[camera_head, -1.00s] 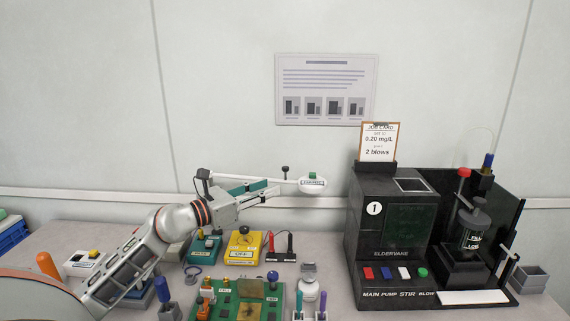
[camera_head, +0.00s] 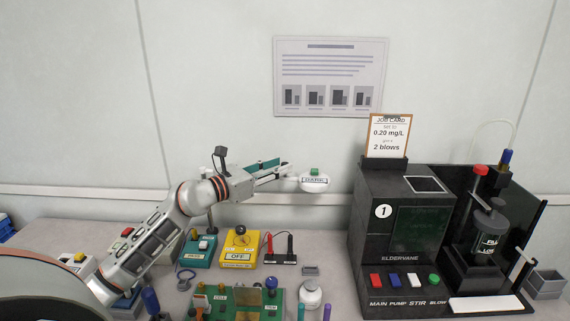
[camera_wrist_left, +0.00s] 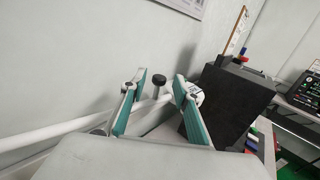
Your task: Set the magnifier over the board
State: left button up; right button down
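The magnifier head (camera_head: 314,184), a white disc with a green button on top and a label, hangs over the back of the bench. In the left wrist view its white arm (camera_wrist_left: 50,130) runs in from the left, with a black knob (camera_wrist_left: 158,82) standing on it. My left gripper (camera_head: 276,172) is at the magnifier arm, just left of the head. Its teal fingers (camera_wrist_left: 160,95) are apart, with the knob showing between them; I see no contact. The green board (camera_head: 228,306) lies at the bottom of the head view, in front of the magnifier, partly cut off. My right gripper is not in view.
A black tester (camera_head: 400,262) with a job card (camera_head: 388,136) stands to the right. Behind the board are a yellow box (camera_head: 240,250), a teal box (camera_head: 200,250) and two probes (camera_head: 280,250).

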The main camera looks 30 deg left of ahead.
aim_at(285, 163)
pick_arm(q)
jog(key=shift+x, duration=1.5)
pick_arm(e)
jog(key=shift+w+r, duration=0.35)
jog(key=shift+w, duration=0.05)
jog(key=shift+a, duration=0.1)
pick_arm(q)
grip_shut()
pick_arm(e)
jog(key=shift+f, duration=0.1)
